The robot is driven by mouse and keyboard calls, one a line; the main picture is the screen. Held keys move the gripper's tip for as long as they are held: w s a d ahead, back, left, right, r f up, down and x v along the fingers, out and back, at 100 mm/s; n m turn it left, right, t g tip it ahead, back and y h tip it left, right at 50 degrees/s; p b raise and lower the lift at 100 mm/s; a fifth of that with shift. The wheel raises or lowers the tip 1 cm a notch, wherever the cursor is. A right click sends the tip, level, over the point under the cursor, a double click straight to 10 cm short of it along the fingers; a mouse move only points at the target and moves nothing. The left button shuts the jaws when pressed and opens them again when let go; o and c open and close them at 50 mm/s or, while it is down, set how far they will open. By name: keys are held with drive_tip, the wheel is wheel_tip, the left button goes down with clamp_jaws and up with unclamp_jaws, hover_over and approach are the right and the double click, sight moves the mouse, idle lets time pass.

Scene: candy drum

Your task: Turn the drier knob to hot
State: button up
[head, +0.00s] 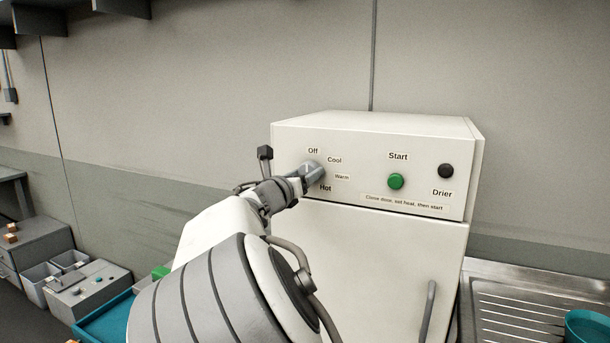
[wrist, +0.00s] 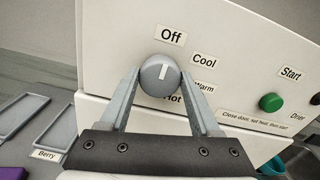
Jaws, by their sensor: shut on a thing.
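The white drier (head: 290,140) has a round grey heat knob (wrist: 158,76) at the left of its top panel, among the labels Off, Cool, Warm and Hot. In the wrist view a short white mark on the knob's face points up, roughly toward Off. My gripper (wrist: 161,84) has one finger on each side of the knob and is shut on it. In the head view my gripper (head: 306,177) reaches the panel from the lower left and hides part of the knob. The Hot label (head: 325,188) is just below it, partly covered in the wrist view.
A green Start button (head: 396,181) and a black round part (head: 446,171) are further right on the panel. The drier door's handle (head: 429,310) is below. A metal drainer (head: 530,305) is at right. Grey bins (head: 70,260) and a teal tray (head: 100,320) are at left.

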drive_tip(key=c, duration=0.5)
drive_tip(key=shift+f+m+b, duration=0.15)
drive_tip(key=shift+m+b, duration=0.15)
drive_tip(key=shift+b, duration=0.15)
drive_tip(key=shift+d+f+m+b, duration=0.1)
drive_tip(key=shift+m+b, duration=11.7)
drive_tip(key=shift+m, duration=2.8)
